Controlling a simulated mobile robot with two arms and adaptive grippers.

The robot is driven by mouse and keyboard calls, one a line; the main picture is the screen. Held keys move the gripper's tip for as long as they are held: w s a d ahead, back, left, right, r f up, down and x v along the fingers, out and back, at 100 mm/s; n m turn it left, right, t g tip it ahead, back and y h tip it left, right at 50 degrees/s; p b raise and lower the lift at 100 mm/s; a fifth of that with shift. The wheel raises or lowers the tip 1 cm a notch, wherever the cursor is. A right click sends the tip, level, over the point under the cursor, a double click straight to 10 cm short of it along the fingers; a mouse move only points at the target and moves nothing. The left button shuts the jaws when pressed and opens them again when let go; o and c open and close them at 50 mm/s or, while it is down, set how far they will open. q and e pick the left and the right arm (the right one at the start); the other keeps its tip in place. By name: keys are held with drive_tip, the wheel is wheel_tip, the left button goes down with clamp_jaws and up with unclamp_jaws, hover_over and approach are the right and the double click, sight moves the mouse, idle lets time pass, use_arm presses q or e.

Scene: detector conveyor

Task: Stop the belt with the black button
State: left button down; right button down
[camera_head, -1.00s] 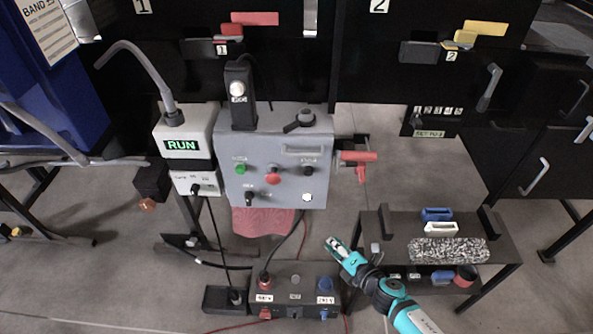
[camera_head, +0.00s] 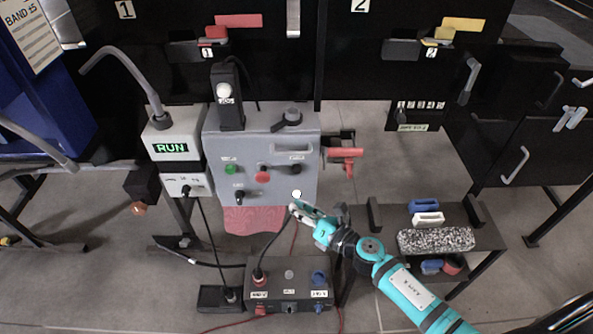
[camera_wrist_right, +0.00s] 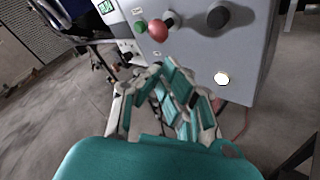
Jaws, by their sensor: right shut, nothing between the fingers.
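The grey control box (camera_head: 222,145) has a black button (camera_head: 295,169) at the right of its row. A green button (camera_head: 231,169) and a red button (camera_head: 263,177) are to its left. In the right wrist view the black button (camera_wrist_right: 218,15) is at the top, beyond the fingers. My right gripper (camera_head: 298,208) is shut and empty, just below the box's lower right corner and apart from the black button. In the right wrist view its fingers (camera_wrist_right: 181,85) are together in front of the box. My left gripper is not in view.
A white round spot (camera_head: 297,194) is on the box near my gripper. A display reads RUN (camera_head: 171,148) at left. A red-handled clamp (camera_head: 345,153) sticks out right of the box. A socket block (camera_head: 290,292) stands below, and a low shelf (camera_head: 385,238) at right.

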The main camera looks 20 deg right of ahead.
sight(297, 169)
drive_tip(key=w+d+b, duration=0.1)
drive_tip(key=w+d, duration=0.1)
drive_tip(key=w, duration=0.6)
drive_tip(key=shift+d+b, duration=0.15)
drive_tip(key=shift+b, duration=0.2)
drive_tip(key=shift+w, duration=0.1)
idle(1.0)
drive_tip(key=shift+w+d, duration=0.15)
drive_tip(key=shift+w, duration=0.2)
drive_tip(key=shift+w+d+r+b, duration=0.15)
drive_tip(key=shift+w+b, duration=0.2)
drive_tip(key=shift+w, duration=0.2)
idle(0.8)
drive_tip(key=shift+s, duration=0.1)
drive_tip(key=shift+s+a+p, duration=0.3)
drive_tip(key=shift+s, duration=0.55)
